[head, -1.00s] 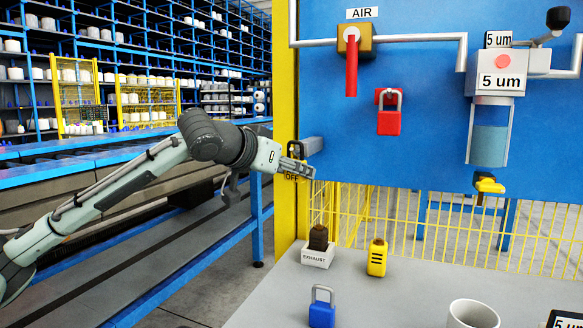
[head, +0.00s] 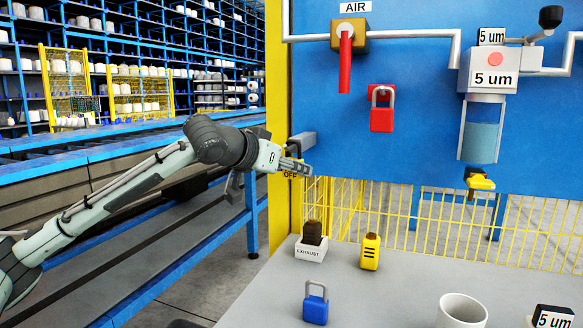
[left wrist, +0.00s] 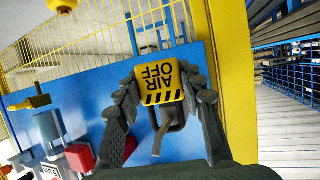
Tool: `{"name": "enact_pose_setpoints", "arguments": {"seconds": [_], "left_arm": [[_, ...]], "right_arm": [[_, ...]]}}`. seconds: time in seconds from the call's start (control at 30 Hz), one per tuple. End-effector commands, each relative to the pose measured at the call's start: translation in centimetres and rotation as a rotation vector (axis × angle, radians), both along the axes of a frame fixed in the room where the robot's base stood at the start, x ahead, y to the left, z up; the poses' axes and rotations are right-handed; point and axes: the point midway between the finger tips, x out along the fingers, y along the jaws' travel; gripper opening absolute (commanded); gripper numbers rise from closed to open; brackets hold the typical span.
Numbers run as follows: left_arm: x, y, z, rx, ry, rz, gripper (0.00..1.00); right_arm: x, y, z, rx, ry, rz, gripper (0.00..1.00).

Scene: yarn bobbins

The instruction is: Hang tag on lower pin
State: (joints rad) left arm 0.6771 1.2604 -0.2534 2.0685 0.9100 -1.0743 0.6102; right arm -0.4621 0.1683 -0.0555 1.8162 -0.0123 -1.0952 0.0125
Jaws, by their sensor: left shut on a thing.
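My left gripper (head: 300,167) is at the left edge of the blue panel, in front of the yellow post. It is shut on the yellow tag (left wrist: 161,83), which reads "AIR OFF" and appears upside down between the fingers in the left wrist view. In the head view the tag is mostly hidden; part of the word "OFF" shows below the fingers. A grey piece (head: 301,142) sticks out just above the gripper. I cannot tell which part is the lower pin. My right gripper is out of view.
The blue panel (head: 430,130) carries a red padlock (head: 382,108), a red valve handle (head: 345,65) and a filter (head: 482,130). A grey table (head: 370,290) below holds an exhaust block (head: 311,245), yellow tag-like block (head: 370,251), blue padlock (head: 316,303) and white mug (head: 461,312).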

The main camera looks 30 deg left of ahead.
Motion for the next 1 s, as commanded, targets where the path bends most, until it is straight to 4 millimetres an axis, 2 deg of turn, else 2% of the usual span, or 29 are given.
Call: {"name": "enact_pose_setpoints", "arguments": {"seconds": [0.33,0.37,0.53,0.87,1.0], "left_arm": [[0.0,0.0,0.0,0.0,0.0,0.0,0.14],[0.0,0.0,0.0,0.0,0.0,0.0,0.41],[0.0,0.0,0.0,0.0,0.0,0.0,0.62],[-0.2,0.0,0.1,0.0,0.0,0.001,0.62],[-1.2,0.2,0.5,0.003,0.001,0.002,0.62]], "right_arm": [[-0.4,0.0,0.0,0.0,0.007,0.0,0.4],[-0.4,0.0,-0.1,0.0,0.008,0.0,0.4],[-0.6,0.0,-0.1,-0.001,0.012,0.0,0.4],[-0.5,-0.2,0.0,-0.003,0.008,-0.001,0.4],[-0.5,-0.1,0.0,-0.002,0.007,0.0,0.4]]}}
